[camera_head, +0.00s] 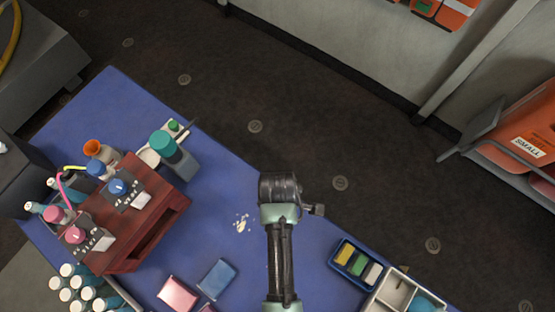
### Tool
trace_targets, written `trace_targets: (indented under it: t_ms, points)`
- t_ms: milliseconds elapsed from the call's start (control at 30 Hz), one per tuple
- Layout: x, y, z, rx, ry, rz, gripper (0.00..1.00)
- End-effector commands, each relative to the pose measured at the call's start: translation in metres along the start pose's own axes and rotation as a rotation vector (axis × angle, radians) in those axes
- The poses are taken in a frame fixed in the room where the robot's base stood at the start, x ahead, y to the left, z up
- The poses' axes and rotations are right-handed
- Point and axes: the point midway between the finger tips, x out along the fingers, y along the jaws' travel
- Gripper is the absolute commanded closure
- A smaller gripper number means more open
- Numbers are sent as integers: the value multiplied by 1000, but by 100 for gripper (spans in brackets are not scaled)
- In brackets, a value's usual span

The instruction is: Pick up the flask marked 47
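Several flasks and bottles stand at the left of the blue table (225,165), on and around a dark red wooden stand (140,225). They include a pink-capped one (54,214), a blue-capped one (97,168), an orange-topped one (92,147) and a grey one with a large teal cap (172,155). Dark label plates with pale marks lie by a blue knob (118,187) and a pink knob (75,235). I cannot read 47 anywhere. My gripper (280,188) is over the table, right of the stand and apart from the flasks. Its fingers are not distinguishable from above.
Several white-capped bottles (70,270) cluster at lower left. A pink box (178,295) and a blue box (217,278) lie at the front. A blue tray (340,268) and a pale divided tray (378,301) are at lower right. White crumbs (242,223) lie between stand and arm.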

Motion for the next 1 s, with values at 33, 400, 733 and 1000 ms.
trace_targets:
  t_ms: [33,400,733,1000]
  points:
    - [3,0,0,0,0,0,21]
    - [5,0,0,0,0,1,42]
    - [4,1,0,1,1,2,91]
    - [-4,2,0,1,2,5,91]
